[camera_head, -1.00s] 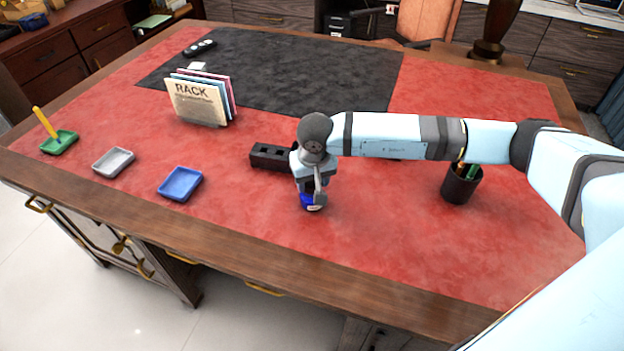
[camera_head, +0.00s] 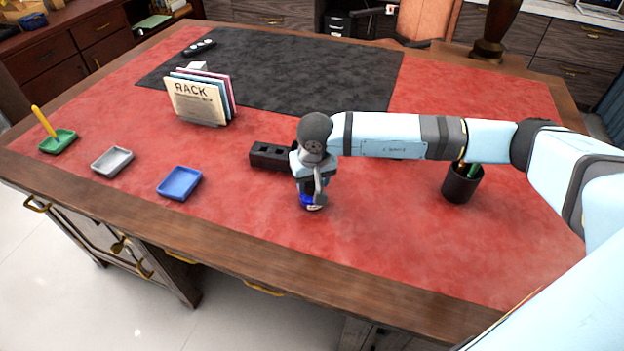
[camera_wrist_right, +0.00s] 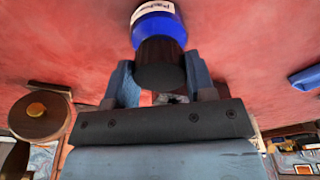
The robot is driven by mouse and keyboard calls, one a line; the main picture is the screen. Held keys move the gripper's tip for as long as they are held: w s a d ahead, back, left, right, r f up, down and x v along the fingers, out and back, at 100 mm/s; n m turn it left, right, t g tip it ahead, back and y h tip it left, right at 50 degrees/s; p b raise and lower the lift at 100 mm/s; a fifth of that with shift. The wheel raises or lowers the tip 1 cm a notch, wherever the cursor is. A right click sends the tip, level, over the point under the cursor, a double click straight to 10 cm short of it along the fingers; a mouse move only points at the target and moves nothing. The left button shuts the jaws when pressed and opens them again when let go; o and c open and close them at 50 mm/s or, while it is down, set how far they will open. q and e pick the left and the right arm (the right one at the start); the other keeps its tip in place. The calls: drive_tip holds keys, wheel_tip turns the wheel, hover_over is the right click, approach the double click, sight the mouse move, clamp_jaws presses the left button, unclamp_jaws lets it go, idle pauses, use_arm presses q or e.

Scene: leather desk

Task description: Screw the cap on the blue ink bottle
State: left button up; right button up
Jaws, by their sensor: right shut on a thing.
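The blue ink bottle (camera_head: 309,203) stands on the red desk top under my right gripper (camera_head: 311,190); most of it is hidden by the gripper in the head view. In the right wrist view the bottle (camera_wrist_right: 155,22) is bright blue with a white label. The black cap (camera_wrist_right: 160,62) sits in line with the bottle, over its neck, and seems to touch it. My right gripper (camera_wrist_right: 163,84) is shut on the cap, with one finger on each side. Whether the threads are engaged cannot be seen. My left gripper is not in view.
A black block with slots (camera_head: 269,156) lies just left of my right gripper. A blue tray (camera_head: 180,184), grey tray (camera_head: 112,161) and green tray (camera_head: 57,142) stand farther left. A file rack (camera_head: 197,102) is behind; a pen cup (camera_head: 462,183) stands right. The desk in front is clear.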

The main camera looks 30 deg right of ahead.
sight(315, 187)
drive_tip(key=shift+f, duration=0.1)
drive_tip(key=o, duration=1)
drive_tip(key=r, duration=0.4)
drive_tip(key=s+r, duration=0.1)
drive_tip(key=r, duration=0.4)
drive_tip(key=s+r, duration=0.1)
drive_tip(key=r, duration=0.3)
drive_tip(key=shift+a+r, duration=0.2)
drive_tip(key=shift+r, duration=0.15)
